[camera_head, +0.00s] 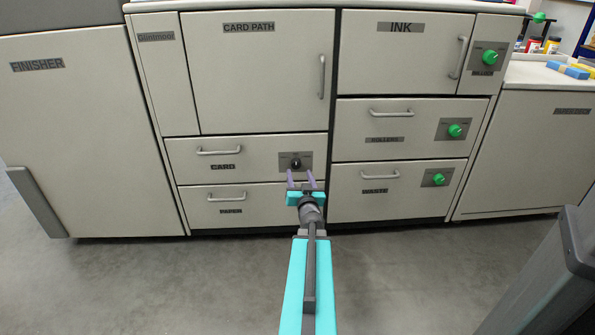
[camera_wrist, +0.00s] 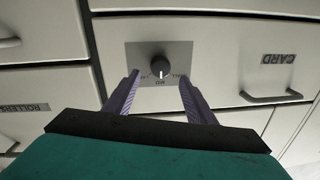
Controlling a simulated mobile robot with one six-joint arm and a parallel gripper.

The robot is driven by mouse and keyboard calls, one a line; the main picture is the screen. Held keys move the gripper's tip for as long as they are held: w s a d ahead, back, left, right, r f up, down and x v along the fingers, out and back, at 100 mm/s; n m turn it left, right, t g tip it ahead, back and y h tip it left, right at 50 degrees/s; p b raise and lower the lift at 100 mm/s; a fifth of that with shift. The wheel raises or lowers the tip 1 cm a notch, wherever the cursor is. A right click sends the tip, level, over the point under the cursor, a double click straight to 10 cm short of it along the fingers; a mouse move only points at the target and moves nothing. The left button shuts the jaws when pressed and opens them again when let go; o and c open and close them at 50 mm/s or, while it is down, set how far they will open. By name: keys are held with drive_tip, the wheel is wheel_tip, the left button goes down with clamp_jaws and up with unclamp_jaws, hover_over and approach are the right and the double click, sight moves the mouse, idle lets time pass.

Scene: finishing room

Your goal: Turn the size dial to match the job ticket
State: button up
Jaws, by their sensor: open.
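The size dial (camera_head: 295,163) is a small black knob on a grey plate at the right end of the CARD drawer (camera_head: 254,146). In the wrist view the dial (camera_wrist: 158,67) sits near the middle, with a white pointer mark and small lettering on its plate (camera_wrist: 139,54) that I cannot read. My gripper (camera_head: 301,179) is open, its two purple fingers apart, just below and in front of the dial. In the wrist view the fingers (camera_wrist: 158,90) flank the dial's plate, clear of the knob. I see no job ticket in either view.
The PAPER drawer (camera_head: 254,204) is below. Drawer handles (camera_head: 219,151) stick out. The grey floor (camera_head: 150,285) in front is clear.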

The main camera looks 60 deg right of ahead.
sight(296, 165)
drive_tip(key=shift+b+x, duration=0.75)
drive_tip(key=shift+x, duration=2.1)
drive_tip(key=c, duration=1)
drive_tip(key=shift+c, duration=0.2)
drive_tip(key=shift+r+n+p, duration=0.1)
drive_tip(key=shift+n+p, duration=0.2)
drive_tip(key=shift+n, duration=0.1)
drive_tip(key=n+p, duration=0.1)
drive_tip(key=n, duration=0.2)
drive_tip(key=shift+w, duration=0.1)
drive_tip(key=n+g+b, duration=0.1)
drive_tip(key=n, duration=0.4)
drive_tip(key=shift+w+a+n, duration=0.1)
drive_tip(key=shift+n, duration=0.3)
